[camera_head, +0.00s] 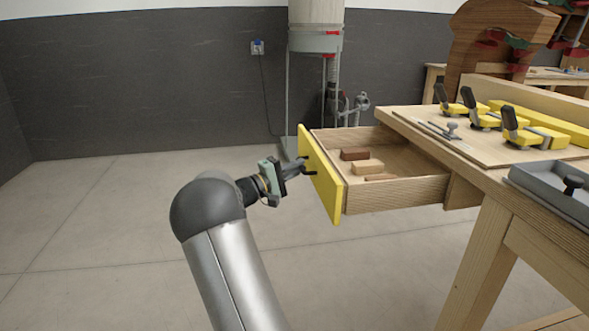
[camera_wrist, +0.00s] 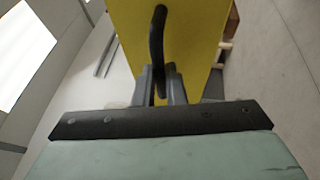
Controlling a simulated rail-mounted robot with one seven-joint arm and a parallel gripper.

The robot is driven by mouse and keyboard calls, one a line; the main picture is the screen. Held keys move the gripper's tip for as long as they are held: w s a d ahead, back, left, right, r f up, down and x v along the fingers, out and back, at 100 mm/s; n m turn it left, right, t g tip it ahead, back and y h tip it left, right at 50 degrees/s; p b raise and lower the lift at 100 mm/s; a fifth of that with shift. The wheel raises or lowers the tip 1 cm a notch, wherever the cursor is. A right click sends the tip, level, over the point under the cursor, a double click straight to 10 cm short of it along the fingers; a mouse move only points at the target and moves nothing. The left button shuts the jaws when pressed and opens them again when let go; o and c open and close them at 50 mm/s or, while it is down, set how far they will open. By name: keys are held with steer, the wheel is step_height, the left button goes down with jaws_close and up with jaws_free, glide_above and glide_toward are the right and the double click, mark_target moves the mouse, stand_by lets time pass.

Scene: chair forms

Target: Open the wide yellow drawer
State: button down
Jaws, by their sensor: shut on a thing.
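The wide yellow drawer (camera_head: 322,177) is pulled well out from the wooden workbench (camera_head: 478,160), with its yellow front facing left. Its open top shows several small wooden blocks (camera_head: 367,167) inside. A dark curved handle (camera_wrist: 157,40) stands on the yellow front (camera_wrist: 195,30) and shows small in the head view (camera_head: 309,172). My gripper (camera_head: 299,168) is at the front's outer side, with its fingers shut on the handle. In the wrist view the two grey fingers (camera_wrist: 161,85) close around the lower part of the handle.
Several yellow and black clamps (camera_head: 485,110) and a grey tray (camera_head: 555,185) lie on the bench top. A cylindrical machine on a stand (camera_head: 316,50) is behind the drawer by the dark wall. The floor (camera_head: 110,230) to the left is clear.

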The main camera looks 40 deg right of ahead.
stand_by(0.3)
steer(key=c, duration=1.5)
jaws_free()
steer(key=p+v, duration=0.1)
steer(key=v, duration=1.6)
steer(key=shift+w+a+p, duration=0.15)
steer(key=shift+a+p, duration=0.05)
steer(key=shift+p, duration=0.2)
